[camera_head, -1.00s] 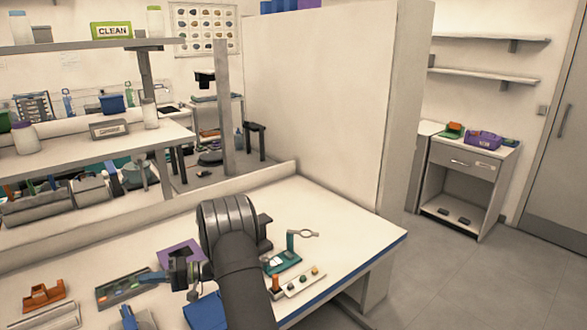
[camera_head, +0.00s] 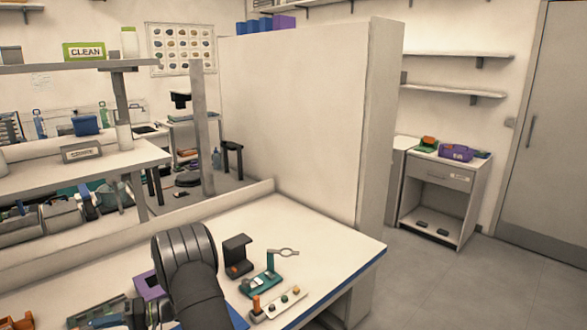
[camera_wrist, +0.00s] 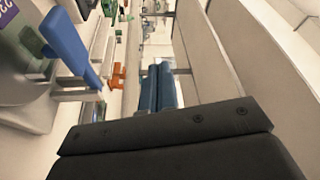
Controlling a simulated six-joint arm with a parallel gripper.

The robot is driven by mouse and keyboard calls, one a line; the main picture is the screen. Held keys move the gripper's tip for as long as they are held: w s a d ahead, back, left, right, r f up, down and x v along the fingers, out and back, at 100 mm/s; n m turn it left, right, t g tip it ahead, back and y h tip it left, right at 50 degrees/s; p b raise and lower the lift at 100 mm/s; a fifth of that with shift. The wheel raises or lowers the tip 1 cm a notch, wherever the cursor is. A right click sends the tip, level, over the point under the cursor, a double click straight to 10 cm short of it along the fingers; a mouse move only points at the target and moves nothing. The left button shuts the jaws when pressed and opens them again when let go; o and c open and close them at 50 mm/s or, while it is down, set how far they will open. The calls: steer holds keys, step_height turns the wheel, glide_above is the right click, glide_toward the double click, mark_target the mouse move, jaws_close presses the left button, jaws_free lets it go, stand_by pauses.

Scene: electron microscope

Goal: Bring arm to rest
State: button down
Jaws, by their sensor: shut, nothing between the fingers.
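My dark arm (camera_head: 185,262) reaches over the front bench at the lower middle of the head view. My gripper (camera_head: 108,322) is low at the bottom edge, partly cut off and partly behind the arm. Its blue fingers also show in the wrist view (camera_wrist: 157,88), close together beyond the dark wrist housing, with nothing held between them. The gripper appears to be over the left part of the bench; its exact height above the surface cannot be told.
On the bench (camera_head: 325,245) stand a dark bracket (camera_head: 237,257), a green stand with a ring (camera_head: 262,282) and a white strip with coloured knobs (camera_head: 278,303). A purple item (camera_head: 147,286) is left of the arm. A tall partition (camera_head: 295,120) rises behind. The bench's right end is clear.

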steer(key=shift+r, duration=0.1)
steer(key=w+d, duration=0.6)
steer(key=s+a+r, duration=0.4)
steer(key=s+a, duration=0.2)
steer(key=w+a+f+m+t+h, duration=0.1)
steer(key=w+a+f+m+h, duration=0.1)
steer(key=w+a+f+m, duration=0.4)
steer(key=shift+w+a+m+h, duration=0.4)
steer(key=shift+w+a+m, duration=0.8)
steer(key=shift+w+a, duration=0.65)
steer(key=shift+f, duration=0.1)
